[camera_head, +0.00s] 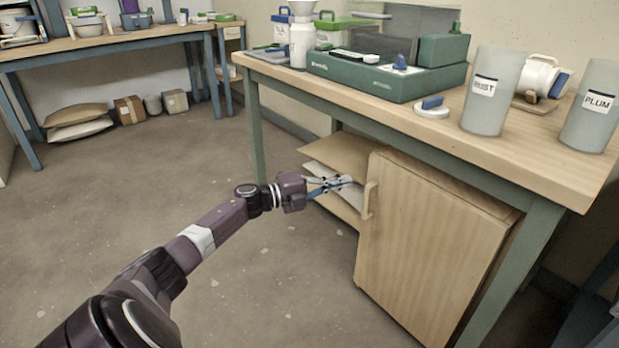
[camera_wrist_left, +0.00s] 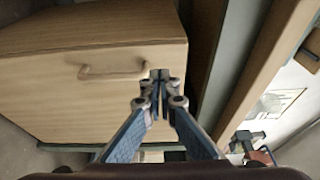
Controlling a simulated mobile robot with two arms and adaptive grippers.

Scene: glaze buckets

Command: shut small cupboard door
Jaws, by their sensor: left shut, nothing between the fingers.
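The small cupboard's pale wooden door (camera_head: 430,245) is under the near table, with its handle (camera_head: 368,200) near the left edge. In the left wrist view the wooden panel (camera_wrist_left: 70,110) fills the left side, with its bar handle (camera_wrist_left: 112,71) near its upper edge. How far the door stands open is hard to tell. My left gripper (camera_head: 346,181) is shut and empty, just left of the handle in the head view. In the wrist view its fingertips (camera_wrist_left: 159,75) appear beside the handle's right end; I cannot tell whether they touch. My right gripper is out of view.
Flat boards (camera_head: 335,160) show left of the door. A green table leg (camera_head: 515,275) stands right of it. The tabletop (camera_head: 540,160) above holds grey canisters (camera_head: 490,90) and a green device (camera_head: 385,75). The floor (camera_head: 270,285) before the cupboard is clear.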

